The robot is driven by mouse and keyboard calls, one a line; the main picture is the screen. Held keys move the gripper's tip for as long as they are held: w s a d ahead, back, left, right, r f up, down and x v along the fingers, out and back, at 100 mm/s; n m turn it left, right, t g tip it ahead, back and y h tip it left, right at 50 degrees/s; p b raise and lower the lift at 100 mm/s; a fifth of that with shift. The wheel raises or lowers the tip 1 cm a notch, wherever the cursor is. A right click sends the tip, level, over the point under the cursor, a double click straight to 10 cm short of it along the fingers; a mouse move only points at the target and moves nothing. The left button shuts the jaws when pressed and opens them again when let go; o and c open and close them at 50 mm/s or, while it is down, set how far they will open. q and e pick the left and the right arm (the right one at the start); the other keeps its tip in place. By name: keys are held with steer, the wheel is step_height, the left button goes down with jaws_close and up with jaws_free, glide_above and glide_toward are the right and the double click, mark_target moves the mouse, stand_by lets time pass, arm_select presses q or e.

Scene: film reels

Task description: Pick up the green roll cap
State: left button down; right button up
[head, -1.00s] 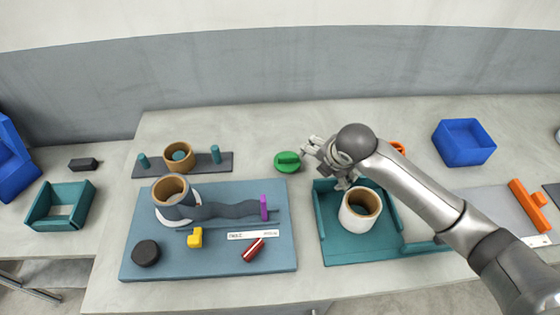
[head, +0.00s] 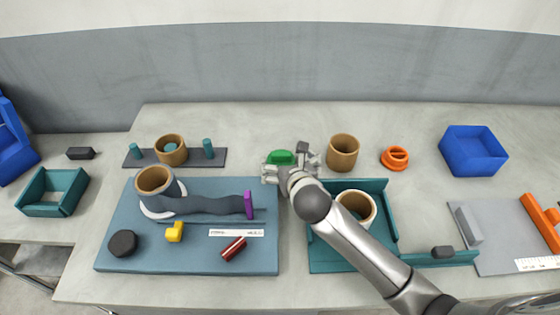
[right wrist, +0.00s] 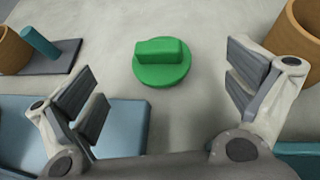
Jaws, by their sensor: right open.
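The green roll cap (head: 281,158) is a round disc with a raised bar handle, lying on the grey table behind the blue board. In the right wrist view the green cap (right wrist: 161,64) shows whole, ahead of and between the spread fingers. My right gripper (head: 290,162) is open and empty, with its fingers at either side of the cap in the head view. In the right wrist view my right gripper (right wrist: 163,98) does not touch the cap. The gripper hides part of the cap in the head view. My left gripper is not in view.
A blue board (head: 110,245) with several parts lies at front left. A brown roll (head: 343,152) and an orange cap (head: 394,158) stand right of the gripper. A teal tray (head: 330,262) holds a white roll (head: 357,207). A peg rack (head: 190,158) stands left.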

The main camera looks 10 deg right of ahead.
mark_target(282, 155)
steer(key=shift+x, duration=3.95)
steer(key=shift+a, duration=0.15)
steer(key=c, duration=1.1)
